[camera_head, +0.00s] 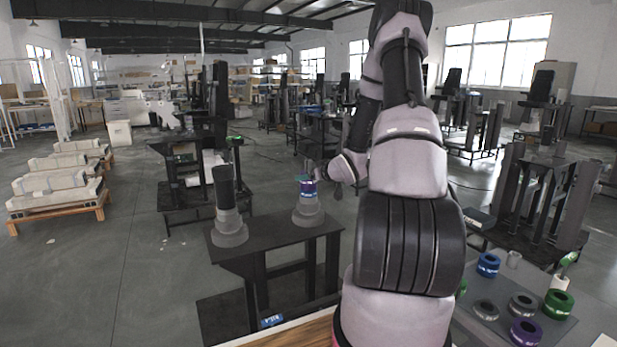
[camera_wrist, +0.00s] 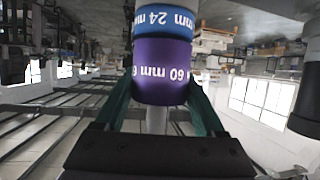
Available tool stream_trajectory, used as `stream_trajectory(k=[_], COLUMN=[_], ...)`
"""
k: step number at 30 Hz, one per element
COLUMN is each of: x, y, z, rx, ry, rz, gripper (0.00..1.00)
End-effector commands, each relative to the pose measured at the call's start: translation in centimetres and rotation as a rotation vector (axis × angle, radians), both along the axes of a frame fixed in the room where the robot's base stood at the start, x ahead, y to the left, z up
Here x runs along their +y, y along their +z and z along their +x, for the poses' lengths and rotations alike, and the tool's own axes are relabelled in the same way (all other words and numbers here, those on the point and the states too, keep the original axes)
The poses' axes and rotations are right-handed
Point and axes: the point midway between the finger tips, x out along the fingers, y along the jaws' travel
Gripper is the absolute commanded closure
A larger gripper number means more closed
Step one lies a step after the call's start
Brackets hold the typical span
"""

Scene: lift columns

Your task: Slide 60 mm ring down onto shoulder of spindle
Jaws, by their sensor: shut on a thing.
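The purple ring marked 60 mm (camera_wrist: 161,72) is between the green fingers of my gripper (camera_wrist: 158,95), which is shut on it. The wrist view is upside down. A grey rod of the spindle shows at the ring's upper side, so the ring is around the spindle. A blue ring marked 24 mm (camera_wrist: 163,20) lies just beneath the purple one, with no gap visible between them. In the head view the spindle (camera_head: 308,208) stands on the right of the dark stand, with the purple ring (camera_head: 307,188) near its top. The shoulder is hidden in the wrist view.
A second spindle with a tall black stack (camera_head: 224,188) stands left on the same dark stand (camera_head: 268,238). A tray at lower right holds several rings, among them blue (camera_head: 488,265), green (camera_head: 559,304) and purple (camera_head: 525,332). Open floor lies left of the stand.

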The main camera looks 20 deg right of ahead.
Motion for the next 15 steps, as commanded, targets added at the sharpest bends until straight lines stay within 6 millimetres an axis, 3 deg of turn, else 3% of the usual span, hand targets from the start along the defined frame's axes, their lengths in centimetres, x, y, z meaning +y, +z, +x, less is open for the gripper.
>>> stream_trajectory(k=[2,3,5,15], x=[-0.01,-0.01,-0.01,-0.13], y=[0.06,0.06,0.06,0.17], z=[0.03,0.03,0.03,-0.44], rx=[-0.001,-0.001,-0.001,0.001], ry=[0.000,0.000,0.000,-0.001], rz=[-0.001,-0.001,-0.001,-0.001], gripper=[1.00,0.25,0.02,0.00])
